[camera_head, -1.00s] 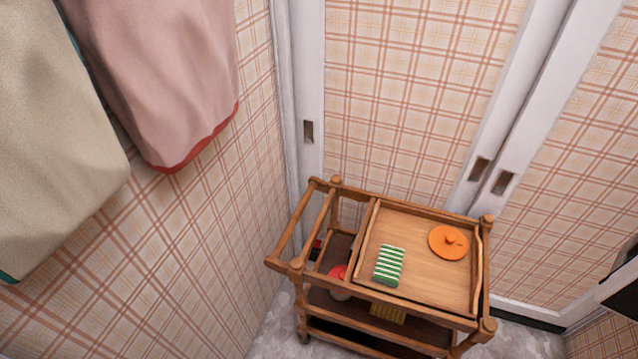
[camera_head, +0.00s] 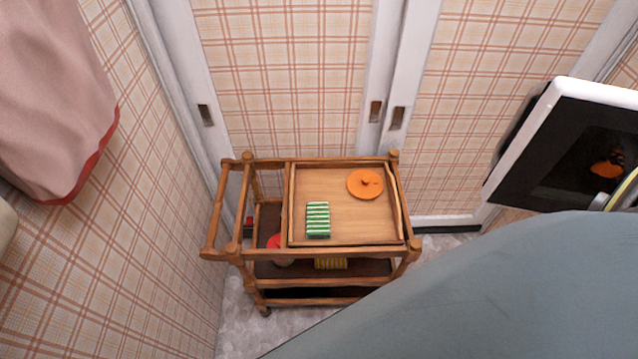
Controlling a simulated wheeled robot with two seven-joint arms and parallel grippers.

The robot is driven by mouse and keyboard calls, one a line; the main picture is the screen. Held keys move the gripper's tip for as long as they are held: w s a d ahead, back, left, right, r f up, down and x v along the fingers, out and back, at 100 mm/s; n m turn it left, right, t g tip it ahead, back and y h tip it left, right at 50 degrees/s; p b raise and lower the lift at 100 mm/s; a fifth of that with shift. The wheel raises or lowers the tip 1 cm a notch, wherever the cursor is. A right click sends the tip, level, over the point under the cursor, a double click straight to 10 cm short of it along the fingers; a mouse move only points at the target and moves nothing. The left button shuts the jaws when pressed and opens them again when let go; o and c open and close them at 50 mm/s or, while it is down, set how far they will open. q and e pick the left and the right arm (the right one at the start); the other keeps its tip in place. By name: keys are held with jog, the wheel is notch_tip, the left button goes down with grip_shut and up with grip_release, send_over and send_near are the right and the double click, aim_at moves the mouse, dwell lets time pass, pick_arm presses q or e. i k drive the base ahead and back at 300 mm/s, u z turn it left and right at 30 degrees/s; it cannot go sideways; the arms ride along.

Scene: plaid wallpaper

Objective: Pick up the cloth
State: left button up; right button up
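A small folded cloth with green and white stripes (camera_head: 318,219) lies flat near the front left of a wooden tray (camera_head: 357,236). The tray sits on top of a wooden cart (camera_head: 284,162). A yellow striped item (camera_head: 331,264), perhaps another cloth, is partly visible on the cart's lower shelf. Neither of my grippers shows in the head view.
An orange lid-like disc (camera_head: 365,184) lies on the tray. A red-topped object (camera_head: 274,241) is on the lower shelf. Pink fabric (camera_head: 55,90) hangs at left. A white-framed dark appliance (camera_head: 570,140) stands at right. A large grey-blue surface (camera_head: 500,300) covers the lower right.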

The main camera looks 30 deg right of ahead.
aim_at(318, 221)
jog(key=z, duration=1)
jog(key=i, duration=0.2)
